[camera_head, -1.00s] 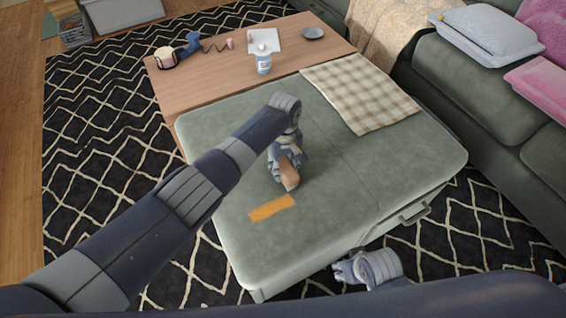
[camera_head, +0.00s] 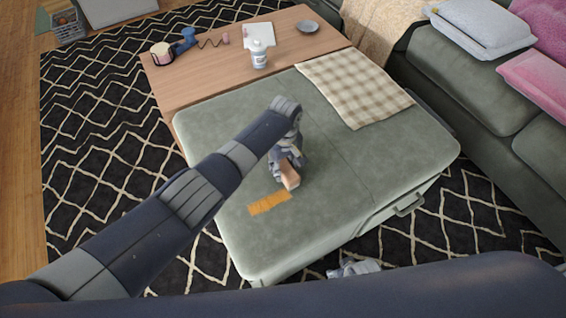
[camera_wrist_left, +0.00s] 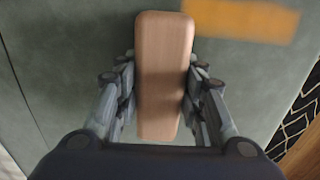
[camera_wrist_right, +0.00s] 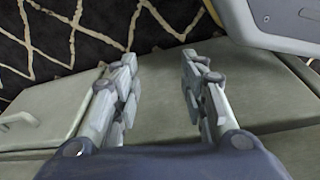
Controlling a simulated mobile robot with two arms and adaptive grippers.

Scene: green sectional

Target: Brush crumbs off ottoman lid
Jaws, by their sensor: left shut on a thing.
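The ottoman's grey-green lid (camera_head: 240,122) is closed and fills the middle of the head view. My left gripper (camera_head: 287,168) is shut on a tan wooden block-like brush (camera_head: 290,177), held low at the lid; I cannot tell whether it touches. In the left wrist view the brush (camera_wrist_left: 165,70) lies between the fingers. A flat orange crumb patch (camera_head: 268,204) lies on the lid just left of and nearer than the brush, with a ragged edge. My right gripper (camera_wrist_right: 158,65) is open and empty; in the head view it is partly hidden by my arm, beside the ottoman's near side.
A checked cloth (camera_head: 355,85) lies on the lid's far right. A wooden table (camera_head: 195,90) behind carries a white bottle (camera_head: 259,55), a blue item (camera_head: 185,42) and a grey dish (camera_head: 307,26). A green sofa (camera_head: 450,85) stands right. A handle (camera_head: 409,205) sticks out of the ottoman's side.

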